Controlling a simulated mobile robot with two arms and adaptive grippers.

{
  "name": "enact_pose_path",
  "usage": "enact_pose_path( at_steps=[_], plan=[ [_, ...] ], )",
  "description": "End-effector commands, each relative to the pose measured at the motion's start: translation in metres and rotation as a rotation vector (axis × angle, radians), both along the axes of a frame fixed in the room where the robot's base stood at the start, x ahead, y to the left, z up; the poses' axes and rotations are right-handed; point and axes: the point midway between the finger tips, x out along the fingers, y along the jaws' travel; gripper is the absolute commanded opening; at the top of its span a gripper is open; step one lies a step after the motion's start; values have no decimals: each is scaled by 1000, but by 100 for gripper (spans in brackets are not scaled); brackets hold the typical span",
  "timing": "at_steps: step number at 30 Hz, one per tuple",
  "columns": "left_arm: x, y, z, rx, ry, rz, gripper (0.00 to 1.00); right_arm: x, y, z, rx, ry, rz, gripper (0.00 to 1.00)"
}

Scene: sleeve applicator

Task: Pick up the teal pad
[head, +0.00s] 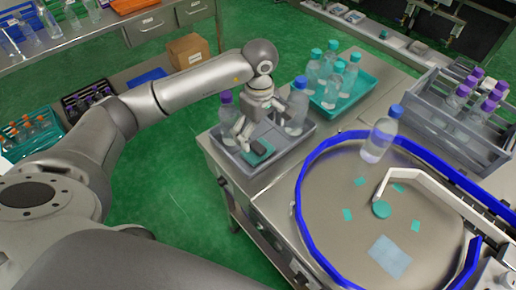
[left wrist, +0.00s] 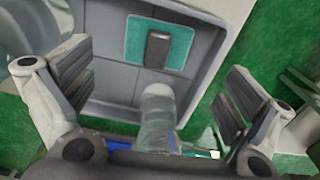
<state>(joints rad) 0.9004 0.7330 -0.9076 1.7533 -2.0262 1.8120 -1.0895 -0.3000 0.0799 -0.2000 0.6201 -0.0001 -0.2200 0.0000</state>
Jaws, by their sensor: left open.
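The teal pad (head: 257,152) lies flat in the near left part of a grey tray (head: 249,167), with a dark block or handle on its top. In the left wrist view the pad (left wrist: 133,42) lies near the tray's far wall, with the dark grey piece in its middle. My left gripper (head: 262,118) is above the tray, pointing down, and holds nothing. In the left wrist view its fingers (left wrist: 155,92) are wide apart, with the pad beyond them and a clear bottle (left wrist: 158,112) showing between them. My right gripper is not in view.
In the same tray a purple-capped bottle (head: 227,112) stands left of my gripper and another bottle (head: 297,110) right of it. A teal tray (head: 362,98) of bottles is behind. A blue-rimmed round table (head: 330,215) carries a blue-capped bottle (head: 379,140) and small teal pieces.

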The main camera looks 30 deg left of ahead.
Motion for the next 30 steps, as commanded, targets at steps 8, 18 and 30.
enact_pose_path(
  at_steps=[8,18,30],
  plan=[
    [0,-1,-24,-3,2,0,100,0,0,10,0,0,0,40],
    [2,0,-68,-3,1,0,100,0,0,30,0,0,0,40],
    [2,0,-73,-3,-1,0,85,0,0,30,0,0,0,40]
  ],
)
